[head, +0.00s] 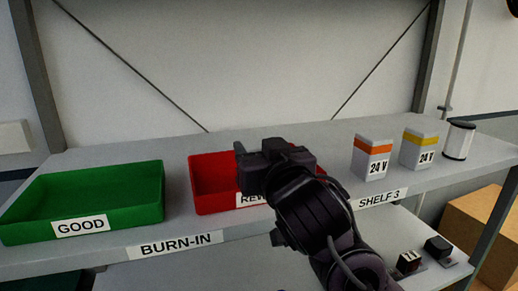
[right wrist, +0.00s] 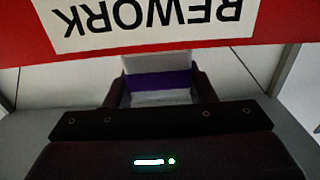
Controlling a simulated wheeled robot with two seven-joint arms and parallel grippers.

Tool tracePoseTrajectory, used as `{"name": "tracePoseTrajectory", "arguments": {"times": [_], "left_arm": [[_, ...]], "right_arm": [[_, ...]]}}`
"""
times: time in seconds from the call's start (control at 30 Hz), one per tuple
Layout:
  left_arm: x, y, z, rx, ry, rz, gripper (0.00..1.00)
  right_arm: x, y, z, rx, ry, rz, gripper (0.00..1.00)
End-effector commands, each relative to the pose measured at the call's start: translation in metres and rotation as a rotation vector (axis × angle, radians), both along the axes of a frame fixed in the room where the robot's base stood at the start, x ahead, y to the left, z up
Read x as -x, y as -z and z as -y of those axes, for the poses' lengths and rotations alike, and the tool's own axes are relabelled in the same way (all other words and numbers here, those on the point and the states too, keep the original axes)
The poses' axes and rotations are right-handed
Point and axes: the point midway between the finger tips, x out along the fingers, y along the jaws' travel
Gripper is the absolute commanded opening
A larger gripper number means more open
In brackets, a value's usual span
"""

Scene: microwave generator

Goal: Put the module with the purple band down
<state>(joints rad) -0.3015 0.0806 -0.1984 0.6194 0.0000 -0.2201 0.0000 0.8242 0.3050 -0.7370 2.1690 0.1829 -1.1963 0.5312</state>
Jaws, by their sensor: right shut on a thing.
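The module with the purple band (right wrist: 160,82) is a white block with a purple stripe, seen between the fingers of my right gripper (right wrist: 160,90) in the right wrist view. The gripper is shut on it. In the head view my right gripper (head: 268,155) is in front of and over the red REWORK bin (head: 208,185); the module is hidden there behind the gripper and arm. The bin's front wall with its upside-down label (right wrist: 155,22) fills the top of the right wrist view, close beyond the module. My left gripper is not in view.
A green GOOD bin (head: 145,200) stands left on the shelf (head: 175,220), with a BURN-IN label between the bins. An orange-banded module (head: 372,157), a yellow-banded module (head: 419,150) and a white spool (head: 458,142) stand right. Small black parts (head: 410,262) lie on the lower surface.

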Motion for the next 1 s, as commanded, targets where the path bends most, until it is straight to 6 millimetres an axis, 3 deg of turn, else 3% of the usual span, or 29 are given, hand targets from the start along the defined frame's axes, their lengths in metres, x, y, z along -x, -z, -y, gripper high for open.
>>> {"name": "tracePoseTrajectory", "arguments": {"times": [0.03, 0.07, 0.2, 0.57, 0.73, 1.0], "left_arm": [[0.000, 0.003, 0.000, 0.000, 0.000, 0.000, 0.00], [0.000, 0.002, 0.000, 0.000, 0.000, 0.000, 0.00], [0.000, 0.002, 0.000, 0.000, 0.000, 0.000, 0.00], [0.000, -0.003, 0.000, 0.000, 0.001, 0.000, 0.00], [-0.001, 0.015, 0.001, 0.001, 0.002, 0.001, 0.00], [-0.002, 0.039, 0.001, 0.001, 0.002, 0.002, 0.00]], "right_arm": [[0.000, 0.003, 0.000, -0.002, 0.000, 0.002, 0.20], [0.000, 0.002, 0.000, 0.000, 0.000, 0.000, 0.52], [0.000, 0.001, 0.000, 0.000, 0.000, 0.000, 0.71], [0.000, -0.003, 0.000, 0.000, 0.001, 0.000, 0.72], [0.025, 0.004, 0.007, -0.003, -0.002, 0.002, 0.72], [0.081, 0.003, 0.026, -0.002, -0.002, 0.004, 0.72]]}}
